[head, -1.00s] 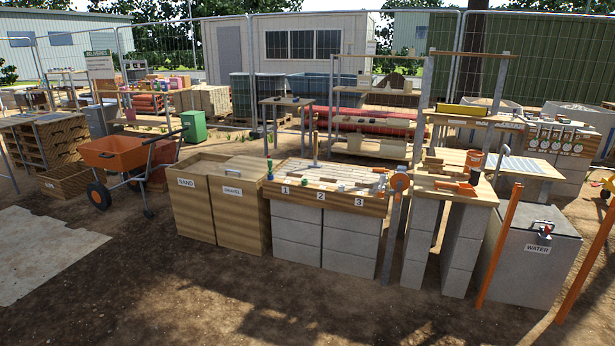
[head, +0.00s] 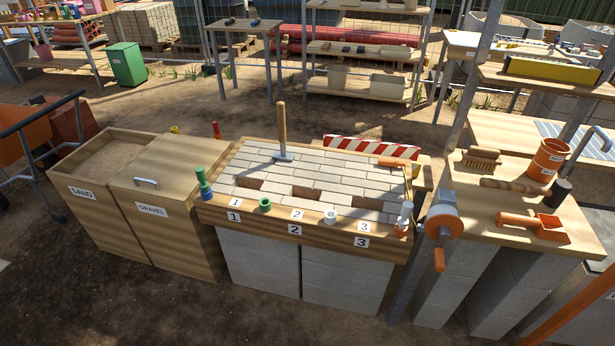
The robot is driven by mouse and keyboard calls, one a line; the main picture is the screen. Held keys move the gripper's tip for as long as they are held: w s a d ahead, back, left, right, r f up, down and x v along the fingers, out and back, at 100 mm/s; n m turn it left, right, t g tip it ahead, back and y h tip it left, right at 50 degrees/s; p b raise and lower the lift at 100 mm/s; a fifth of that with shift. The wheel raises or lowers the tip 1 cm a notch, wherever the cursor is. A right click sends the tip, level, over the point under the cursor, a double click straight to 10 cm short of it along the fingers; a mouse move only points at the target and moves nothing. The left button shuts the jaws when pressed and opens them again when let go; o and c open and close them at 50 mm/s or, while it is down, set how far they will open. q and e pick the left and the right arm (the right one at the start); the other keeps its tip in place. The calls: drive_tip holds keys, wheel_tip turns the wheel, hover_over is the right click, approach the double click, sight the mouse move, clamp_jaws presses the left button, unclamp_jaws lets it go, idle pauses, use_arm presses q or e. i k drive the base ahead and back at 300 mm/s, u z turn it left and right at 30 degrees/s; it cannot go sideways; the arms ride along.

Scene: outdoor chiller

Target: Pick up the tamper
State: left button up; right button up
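The tamper (head: 282,128) stands upright on the paved top of the workbench (head: 262,212), toward its back left. It has a wooden handle and a flat grey foot that rests on the pale bricks (head: 325,168). The brick surface has several dark gaps near its front edge, by the labels 1, 2 and 3. Neither of my grippers is in view.
Sand and gravel boxes (head: 145,212) stand left of the bench. A green ring (head: 265,205) and a white ring (head: 330,217) sit on its front edge. Open ground lies in front.

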sight(283, 155)
drive_tip(key=i, duration=1.2)
drive_tip(key=u, duration=0.05)
